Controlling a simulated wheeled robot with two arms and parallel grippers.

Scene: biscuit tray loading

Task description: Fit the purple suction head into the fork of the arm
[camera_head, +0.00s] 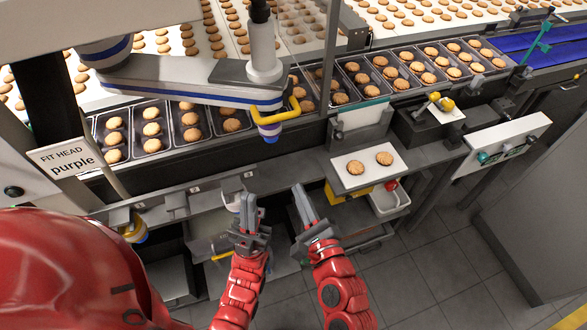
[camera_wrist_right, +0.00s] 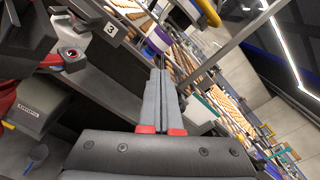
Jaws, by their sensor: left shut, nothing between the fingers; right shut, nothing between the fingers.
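The arm (camera_head: 190,80) is white and grey with a blue stripe, and it reaches over the trays. A yellow fork (camera_head: 285,115) is at its right end. A small suction head (camera_head: 269,133) with a blue-purple band sits at the fork; I cannot tell how fully it is seated. In the right wrist view, a white cylinder with a purple band (camera_wrist_right: 157,42) shows beyond my fingers. My left gripper (camera_head: 248,203) is shut and empty over the rack ledge. My right gripper (camera_head: 299,192) is shut and empty, to its right, apart from the fork and head.
A sign (camera_head: 72,160) reads "FIT HEAD purple". Another head with yellow and blue parts (camera_head: 133,232) hangs at the rack's left. Biscuit trays (camera_head: 172,148) line the conveyor behind. A white board (camera_head: 345,178) with two biscuits stands right of my grippers, near a white bin (camera_head: 392,207).

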